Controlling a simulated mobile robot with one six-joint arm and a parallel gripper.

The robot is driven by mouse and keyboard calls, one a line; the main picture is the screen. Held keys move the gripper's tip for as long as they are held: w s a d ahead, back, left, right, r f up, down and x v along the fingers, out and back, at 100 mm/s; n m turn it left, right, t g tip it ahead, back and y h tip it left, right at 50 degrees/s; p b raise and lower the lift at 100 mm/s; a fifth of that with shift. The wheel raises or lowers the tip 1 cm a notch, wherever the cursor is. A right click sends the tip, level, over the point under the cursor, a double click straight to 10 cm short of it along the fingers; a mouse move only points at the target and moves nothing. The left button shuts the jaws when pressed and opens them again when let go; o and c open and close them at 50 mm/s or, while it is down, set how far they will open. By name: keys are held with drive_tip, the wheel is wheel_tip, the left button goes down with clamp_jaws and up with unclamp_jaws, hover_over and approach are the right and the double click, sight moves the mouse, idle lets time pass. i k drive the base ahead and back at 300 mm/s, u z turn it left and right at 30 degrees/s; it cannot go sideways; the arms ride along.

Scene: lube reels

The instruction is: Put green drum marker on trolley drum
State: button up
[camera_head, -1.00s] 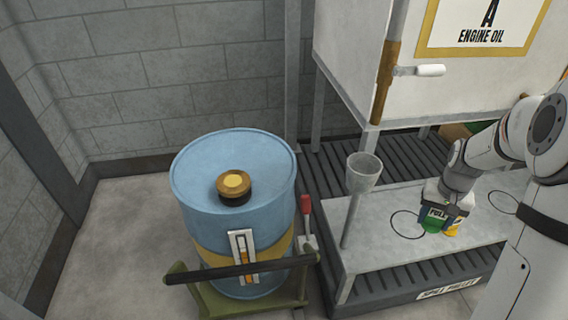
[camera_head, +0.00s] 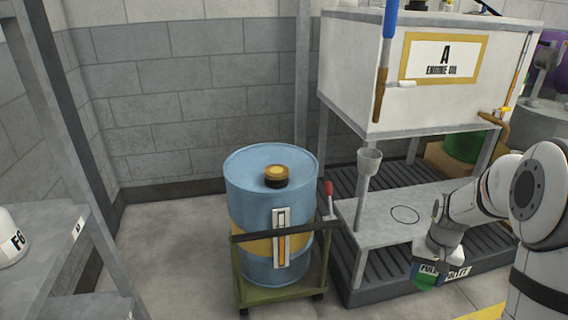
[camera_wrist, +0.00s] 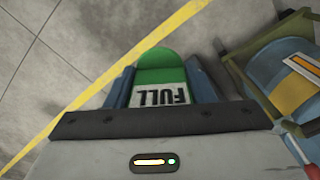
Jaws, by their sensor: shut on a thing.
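The green drum marker (camera_wrist: 160,72), with a white panel reading "FULL", is between the jaws of my gripper (camera_wrist: 160,88) in the wrist view. In the head view, my gripper (camera_head: 428,266) points down at the lower right, shut on the marker (camera_head: 424,278), in front of the metal stand. The trolley drum (camera_head: 270,200) is blue with a yellow band and a brown-and-yellow cap (camera_head: 276,174) on top. It stands upright on a green trolley (camera_head: 268,290), left of my gripper and apart from it. The drum also shows in part in the wrist view (camera_wrist: 272,72).
A red-handled tool (camera_head: 328,188) is beside the drum. A shelf (camera_head: 50,245) stands at left. Floor left of the trolley is clear.

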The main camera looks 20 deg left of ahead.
sight(268, 156)
drive_tip(key=i, duration=0.1)
drive_tip(key=u, duration=1.05)
drive_tip(key=k, duration=0.75)
drive_tip(key=u, duration=0.15)
drive_tip(key=i, duration=0.65)
